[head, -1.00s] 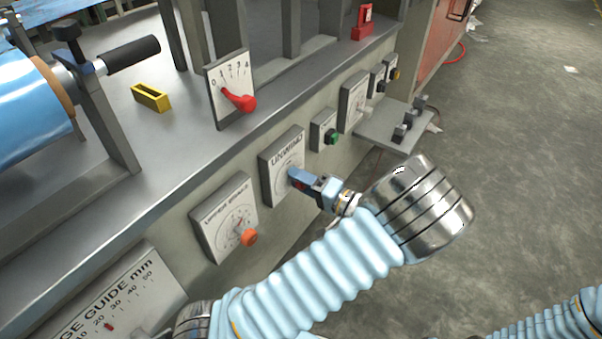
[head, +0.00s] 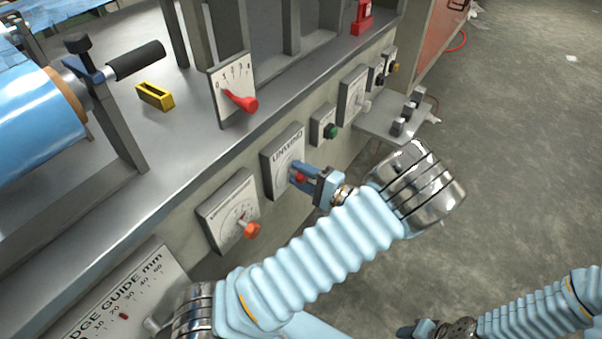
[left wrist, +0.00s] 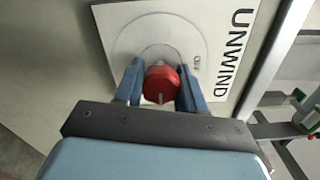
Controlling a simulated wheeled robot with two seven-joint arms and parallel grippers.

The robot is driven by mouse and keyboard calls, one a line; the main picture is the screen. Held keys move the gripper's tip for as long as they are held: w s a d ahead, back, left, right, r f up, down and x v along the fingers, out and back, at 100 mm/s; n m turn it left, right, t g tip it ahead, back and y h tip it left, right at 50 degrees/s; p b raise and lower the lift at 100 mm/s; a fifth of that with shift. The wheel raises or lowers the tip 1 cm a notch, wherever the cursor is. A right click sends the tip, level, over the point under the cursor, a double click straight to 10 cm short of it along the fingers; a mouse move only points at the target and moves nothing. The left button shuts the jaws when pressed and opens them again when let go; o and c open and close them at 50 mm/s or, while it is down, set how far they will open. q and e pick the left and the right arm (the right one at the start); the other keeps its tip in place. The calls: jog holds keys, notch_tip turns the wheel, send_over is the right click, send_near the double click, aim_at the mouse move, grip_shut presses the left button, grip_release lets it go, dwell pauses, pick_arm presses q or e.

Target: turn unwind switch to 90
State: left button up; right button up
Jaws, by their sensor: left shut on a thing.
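The unwind switch is a white panel (head: 284,156) on the front of the machine, marked UNWIND, with a round dial and a red knob (left wrist: 161,84). The panel (left wrist: 213,60) also shows in the left wrist view. My left gripper (head: 298,174) is at the panel, with its blue fingers on both sides of the red knob and shut on it. The knob carries a light pointer line; most of the dial scale is hidden or too small to read. My right gripper (head: 418,329) shows at the bottom edge, low and away from the machine; its fingers are not clear.
An orange-knobbed dial panel (head: 229,211) is left of the unwind panel, and a green-button panel (head: 324,125) is right of it. A red lever (head: 240,100) stands above on the ledge. A small shelf with switches (head: 392,128) juts out at right. The floor is clear.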

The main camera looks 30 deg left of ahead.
pick_arm(q)
jog(key=o, duration=1.1)
jog(key=shift+c, duration=0.2)
jog(key=s+d, duration=0.1)
jog(key=d, duration=1.3)
jog(key=shift+b, duration=0.4)
